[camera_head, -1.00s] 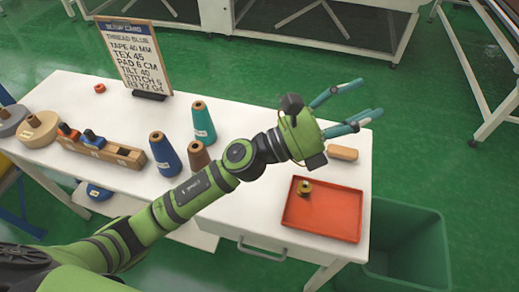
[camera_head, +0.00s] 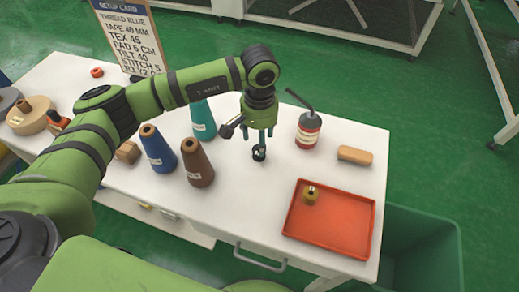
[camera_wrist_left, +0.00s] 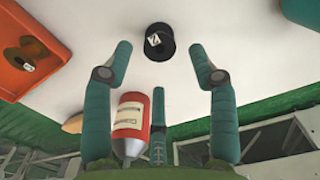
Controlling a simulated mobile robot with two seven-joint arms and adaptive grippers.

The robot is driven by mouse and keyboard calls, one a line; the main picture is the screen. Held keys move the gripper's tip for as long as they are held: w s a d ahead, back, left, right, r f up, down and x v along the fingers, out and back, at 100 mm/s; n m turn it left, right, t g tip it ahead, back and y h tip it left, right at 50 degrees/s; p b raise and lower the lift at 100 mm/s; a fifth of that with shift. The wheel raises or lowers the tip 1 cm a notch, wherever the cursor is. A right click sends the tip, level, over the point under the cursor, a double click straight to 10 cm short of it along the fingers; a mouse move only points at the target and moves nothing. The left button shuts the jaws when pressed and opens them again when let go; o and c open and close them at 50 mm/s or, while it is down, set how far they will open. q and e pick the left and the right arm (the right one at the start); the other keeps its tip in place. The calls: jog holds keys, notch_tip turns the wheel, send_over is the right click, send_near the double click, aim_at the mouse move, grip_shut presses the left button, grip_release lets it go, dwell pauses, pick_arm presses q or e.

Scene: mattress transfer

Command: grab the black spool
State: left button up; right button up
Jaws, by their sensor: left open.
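The black spool (camera_head: 259,154) stands on the white table, with its upper part close to my fingers in the head view. It also shows in the left wrist view (camera_wrist_left: 160,43), dark with a small white mark, just past and between the open fingertips. My left gripper (camera_head: 257,138) points down over the spool with its teal fingers spread and empty. The fingers do not visibly touch the spool. My right gripper is not in view.
A red and grey bottle (camera_head: 308,130) with a spout stands right of the gripper. Brown (camera_head: 196,163), blue (camera_head: 158,150) and teal (camera_head: 203,119) cones stand to its left. A tan block (camera_head: 355,155) and an orange tray (camera_head: 345,243) holding a brass bobbin (camera_head: 310,195) are farther right.

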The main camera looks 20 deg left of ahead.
aim_at(255, 150)
pick_arm(q)
jog(key=shift+f+p, duration=0.55)
jog(key=shift+f, duration=1.65)
jog(key=shift+s, duration=0.1)
jog(key=c, duration=1.1)
jog(key=shift+o, duration=0.2)
